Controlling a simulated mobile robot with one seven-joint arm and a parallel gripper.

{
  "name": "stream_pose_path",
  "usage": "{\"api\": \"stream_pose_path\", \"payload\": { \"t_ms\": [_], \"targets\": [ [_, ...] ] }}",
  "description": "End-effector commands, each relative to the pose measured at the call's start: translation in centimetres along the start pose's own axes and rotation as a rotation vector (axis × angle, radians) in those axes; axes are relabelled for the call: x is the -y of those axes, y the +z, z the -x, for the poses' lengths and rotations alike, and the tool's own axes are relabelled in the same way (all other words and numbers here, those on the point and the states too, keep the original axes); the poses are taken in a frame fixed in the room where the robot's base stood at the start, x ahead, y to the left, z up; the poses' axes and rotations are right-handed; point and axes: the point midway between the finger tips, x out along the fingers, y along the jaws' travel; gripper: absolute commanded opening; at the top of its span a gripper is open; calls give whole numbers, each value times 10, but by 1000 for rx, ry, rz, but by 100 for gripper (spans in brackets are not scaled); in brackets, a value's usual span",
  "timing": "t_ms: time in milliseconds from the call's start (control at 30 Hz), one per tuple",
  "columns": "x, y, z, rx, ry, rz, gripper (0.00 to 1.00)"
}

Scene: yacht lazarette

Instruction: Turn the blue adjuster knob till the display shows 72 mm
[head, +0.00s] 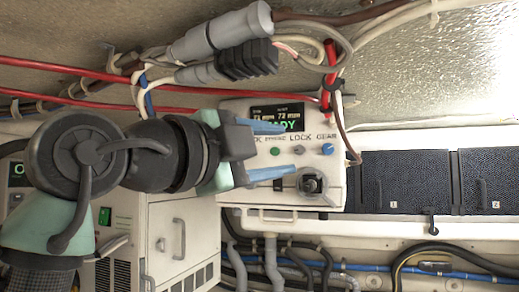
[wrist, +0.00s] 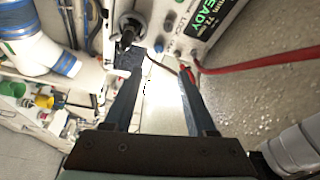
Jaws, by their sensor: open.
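The blue adjuster knob (head: 327,149) sits at the right of the white control box's face (head: 262,162), under the label GEAR. The display (head: 277,117) shows two mm readings in small text; the right one looks like 72 mm and the left one is too small to read surely. Green READY below them is partly hidden by my upper finger. The display also shows in the wrist view (wrist: 208,18). My gripper (head: 290,150) is open with blue-grey fingers, in front of the panel and left of the knob, holding nothing. The wrist view shows empty fingers (wrist: 157,68).
A black joystick (head: 311,184) is below the knob, near my lower finger. Red cable (head: 329,75) and grey connectors (head: 222,32) hang above. Dark panels (head: 403,182) lie to the right.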

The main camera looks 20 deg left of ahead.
Motion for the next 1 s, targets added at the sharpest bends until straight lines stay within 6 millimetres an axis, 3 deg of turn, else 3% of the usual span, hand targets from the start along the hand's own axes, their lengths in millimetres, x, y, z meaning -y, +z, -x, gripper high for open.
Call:
{"api": "stream_pose_path", "payload": {
  "t_ms": [667, 867, 1000],
  "targets": [
    [-4, -4, -5, -2, -19, 29, 56],
    [-29, -36, -20, -25, -202, 300, 56],
    [-48, -71, -9, -82, -404, 583, 56]
  ]
}}
